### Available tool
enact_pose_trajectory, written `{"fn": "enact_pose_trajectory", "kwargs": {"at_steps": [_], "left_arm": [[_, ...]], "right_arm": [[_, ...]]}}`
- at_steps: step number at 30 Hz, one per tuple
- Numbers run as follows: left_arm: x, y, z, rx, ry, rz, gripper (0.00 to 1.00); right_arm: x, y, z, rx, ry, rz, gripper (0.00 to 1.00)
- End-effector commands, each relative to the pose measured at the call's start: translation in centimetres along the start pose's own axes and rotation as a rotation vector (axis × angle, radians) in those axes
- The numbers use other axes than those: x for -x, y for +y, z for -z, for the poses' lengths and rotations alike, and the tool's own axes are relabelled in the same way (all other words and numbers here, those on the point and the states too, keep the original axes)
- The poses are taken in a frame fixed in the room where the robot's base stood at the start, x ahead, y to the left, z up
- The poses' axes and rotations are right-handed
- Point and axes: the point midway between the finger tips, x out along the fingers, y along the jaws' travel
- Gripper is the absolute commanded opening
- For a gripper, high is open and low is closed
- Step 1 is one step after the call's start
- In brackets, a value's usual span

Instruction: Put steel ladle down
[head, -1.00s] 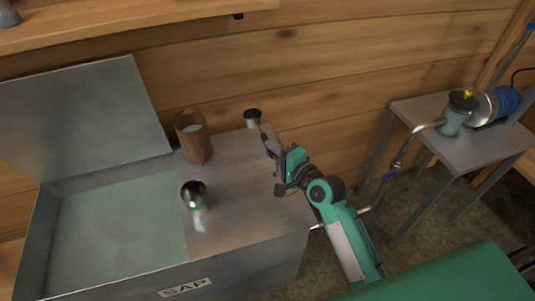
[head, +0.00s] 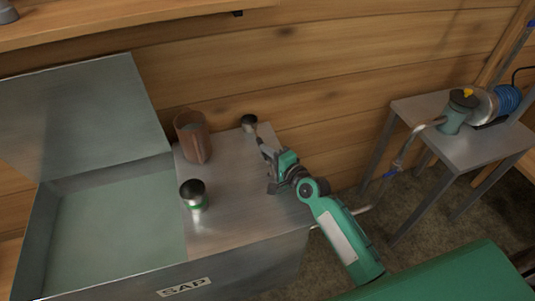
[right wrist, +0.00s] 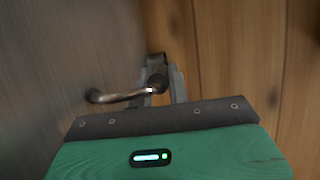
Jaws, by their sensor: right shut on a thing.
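The steel ladle reaches from my right gripper (head: 265,150) toward the wall, over the back right of the metal top. Its bowl (head: 249,120) looks dark in the head view and is at or just above the surface; I cannot tell if it touches. My right gripper is shut on the ladle. In the right wrist view, the fingers (right wrist: 157,82) close around a dark part of it, and a curved steel end (right wrist: 118,97) sticks out to the left. My left gripper is not in view.
A brown container (head: 193,138) and a steel cup with a green band (head: 194,196) stand on the metal top (head: 232,200). The open SAP tank (head: 110,225) lies left. The plank wall (head: 330,70) is close behind. A side table (head: 480,150) stands right.

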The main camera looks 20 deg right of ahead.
Motion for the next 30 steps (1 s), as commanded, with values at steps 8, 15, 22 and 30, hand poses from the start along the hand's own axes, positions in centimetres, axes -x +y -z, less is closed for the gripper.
{"fn": "enact_pose_trajectory", "kwargs": {"at_steps": [8,15,22,30], "left_arm": [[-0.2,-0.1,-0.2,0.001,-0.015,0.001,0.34],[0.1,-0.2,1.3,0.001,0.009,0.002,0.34],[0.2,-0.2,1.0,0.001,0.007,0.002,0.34],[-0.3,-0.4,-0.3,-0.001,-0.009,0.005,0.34]], "right_arm": [[0.0,0.3,0.0,0.000,0.000,0.000,0.00],[0.0,0.3,0.0,0.000,0.000,0.000,0.40],[0.0,0.1,0.0,0.000,0.000,0.000,0.40],[3.6,0.2,0.0,0.000,0.001,-0.002,0.40]]}}
